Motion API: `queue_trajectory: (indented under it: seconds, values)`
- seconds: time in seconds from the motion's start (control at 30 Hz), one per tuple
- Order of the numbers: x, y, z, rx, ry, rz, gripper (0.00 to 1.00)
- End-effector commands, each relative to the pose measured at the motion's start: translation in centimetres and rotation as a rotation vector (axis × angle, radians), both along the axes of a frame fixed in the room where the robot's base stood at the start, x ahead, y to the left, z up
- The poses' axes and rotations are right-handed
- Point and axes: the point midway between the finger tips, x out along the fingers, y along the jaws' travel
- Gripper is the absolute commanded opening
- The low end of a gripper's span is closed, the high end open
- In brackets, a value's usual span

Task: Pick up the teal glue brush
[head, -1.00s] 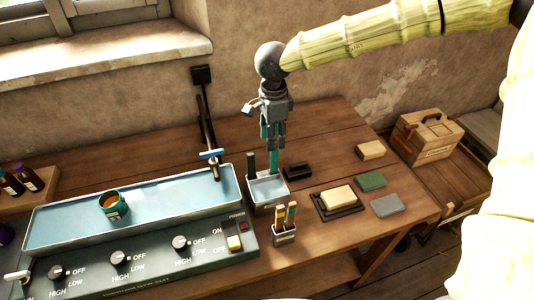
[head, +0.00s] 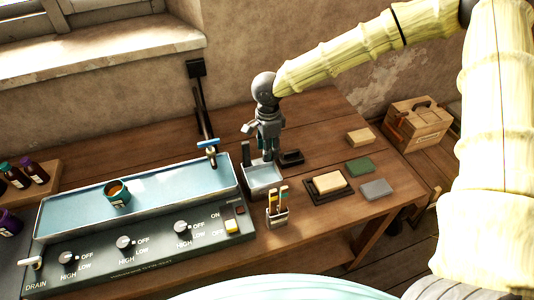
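My gripper (head: 268,152) points down over the small white-blue basin (head: 262,180), at its back edge. Little of the teal glue brush shows: a thin teal strip (head: 271,156) at the fingers, low between them and above the basin. The gripper hides most of it. The fingers are dark and small in this view, so I cannot tell whether they are closed on the brush or only around it.
A dark upright handle (head: 246,153) stands close left of the gripper. A dark block (head: 291,157) lies close right. A cup (head: 277,216) with several brushes stands in front. The long blue trough (head: 160,180) with a tap (head: 210,152) is at left.

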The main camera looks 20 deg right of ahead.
Motion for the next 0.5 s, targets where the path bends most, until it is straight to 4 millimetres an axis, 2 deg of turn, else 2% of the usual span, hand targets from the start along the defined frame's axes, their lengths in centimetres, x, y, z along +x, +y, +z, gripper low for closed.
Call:
queue_trajectory:
  seconds: [0.2,0.4,0.43,0.5]
  values:
    - [0.3,0.07,-1.33,0.001,0.003,0.0,0.38]
    - [0.29,0.07,-1.38,0.001,0.002,0.0,0.38]
    - [0.28,0.06,-1.38,0.001,0.002,0.0,0.37]
    - [0.27,0.04,-1.36,0.001,0.002,0.0,0.24]
